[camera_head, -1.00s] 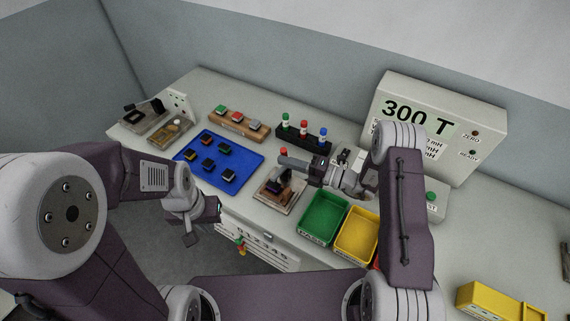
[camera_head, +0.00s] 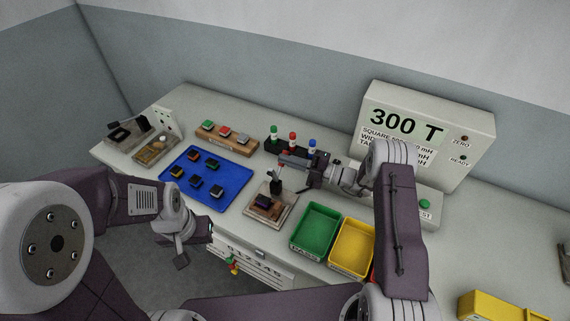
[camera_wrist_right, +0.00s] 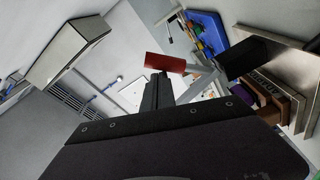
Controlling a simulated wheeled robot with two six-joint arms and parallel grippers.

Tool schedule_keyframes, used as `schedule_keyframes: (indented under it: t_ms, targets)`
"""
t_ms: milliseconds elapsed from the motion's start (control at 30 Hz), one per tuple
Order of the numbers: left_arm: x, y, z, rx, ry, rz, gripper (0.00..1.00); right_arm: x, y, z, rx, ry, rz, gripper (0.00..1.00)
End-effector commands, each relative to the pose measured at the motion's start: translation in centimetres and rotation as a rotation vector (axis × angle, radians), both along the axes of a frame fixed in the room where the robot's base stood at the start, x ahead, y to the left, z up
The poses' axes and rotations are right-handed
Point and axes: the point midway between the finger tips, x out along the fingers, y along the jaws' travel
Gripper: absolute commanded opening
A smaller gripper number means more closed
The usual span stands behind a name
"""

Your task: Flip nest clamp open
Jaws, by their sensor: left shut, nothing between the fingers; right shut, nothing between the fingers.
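The nest (camera_head: 254,211), a wooden block on a pale plate, sits at the bench's front middle with a dark purple part (camera_head: 263,201) in it. The clamp's black piece (camera_head: 276,187) stands up at the nest's back. In the right wrist view, the clamp's red handle (camera_wrist_right: 165,63) and grey lever (camera_wrist_right: 196,84) show just beyond my fingertips; contact is unclear. The purple part (camera_wrist_right: 245,93) shows there too. My right gripper (camera_head: 284,160) is shut and empty, above and behind the nest. My left gripper (camera_head: 205,230) is shut and empty, off the bench's front edge.
A blue tray (camera_head: 226,197) with several small blocks lies left of the nest. Green (camera_head: 306,245) and yellow (camera_head: 347,261) bins stand to its right. A rack (camera_head: 266,148) with coloured posts is close behind my right gripper. A meter box (camera_head: 440,105) stands at the back right.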

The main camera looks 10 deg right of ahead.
Motion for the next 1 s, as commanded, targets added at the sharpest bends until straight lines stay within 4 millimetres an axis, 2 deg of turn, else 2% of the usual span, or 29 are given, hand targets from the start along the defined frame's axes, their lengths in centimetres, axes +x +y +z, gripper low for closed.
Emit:
schedule_keyframes:
  t_ms: [300,1000]
  targets:
    - [0.0,0.0,-1.0,0.0,0.0,0.0,0.0,0.5,-0.33,-0.93,-0.001,0.0,0.0,0.0]
    - [0.0,0.0,-1.26,0.0,0.0,0.0,0.0,0.77,-0.56,-1.32,-0.004,0.002,-0.006,0.0]
